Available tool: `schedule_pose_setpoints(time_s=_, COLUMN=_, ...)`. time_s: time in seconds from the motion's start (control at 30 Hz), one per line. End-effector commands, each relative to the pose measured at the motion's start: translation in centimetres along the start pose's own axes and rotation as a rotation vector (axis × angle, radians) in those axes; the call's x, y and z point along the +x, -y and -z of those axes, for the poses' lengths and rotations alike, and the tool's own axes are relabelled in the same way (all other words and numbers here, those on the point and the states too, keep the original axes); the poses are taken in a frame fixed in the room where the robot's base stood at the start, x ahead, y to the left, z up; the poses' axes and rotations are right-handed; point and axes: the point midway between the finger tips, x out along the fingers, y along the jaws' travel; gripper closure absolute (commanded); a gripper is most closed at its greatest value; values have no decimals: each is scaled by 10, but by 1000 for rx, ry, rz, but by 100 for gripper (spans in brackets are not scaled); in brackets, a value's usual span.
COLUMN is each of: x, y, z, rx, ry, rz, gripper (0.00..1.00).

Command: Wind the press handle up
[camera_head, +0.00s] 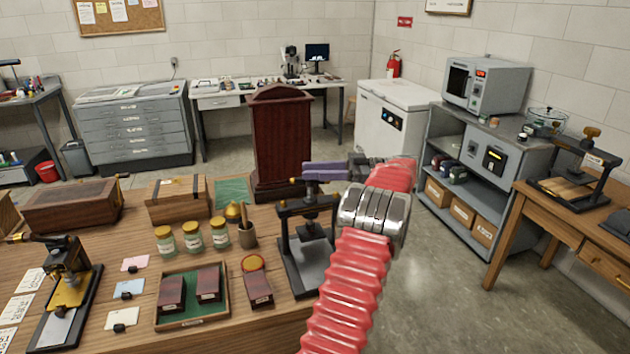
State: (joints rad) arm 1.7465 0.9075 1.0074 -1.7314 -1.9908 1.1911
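My gripper (335,170) is at the press's top, level with or just above the beam. A purple bar-like part (322,168) lies there; I cannot tell whether it is a finger or the press's handle. Another black press (570,182) with a brown-knobbed handle (590,133) stands on the right table.
A dark red wooden case (281,135) stands tall behind the press. A brass-and-black device (68,270) stands far left. Grey floor (440,290) is clear on the right.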

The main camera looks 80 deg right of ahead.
Motion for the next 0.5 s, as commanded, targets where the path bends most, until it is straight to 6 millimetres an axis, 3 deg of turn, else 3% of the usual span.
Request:
schedule_pose_setpoints(time_s=0.3, x=-1, y=0, z=53, rx=-3, ry=1, rz=0, gripper=70)
schedule_pose_setpoints(time_s=0.5, x=-2, y=1, z=67, rx=-2, ry=0, rz=0, gripper=70)
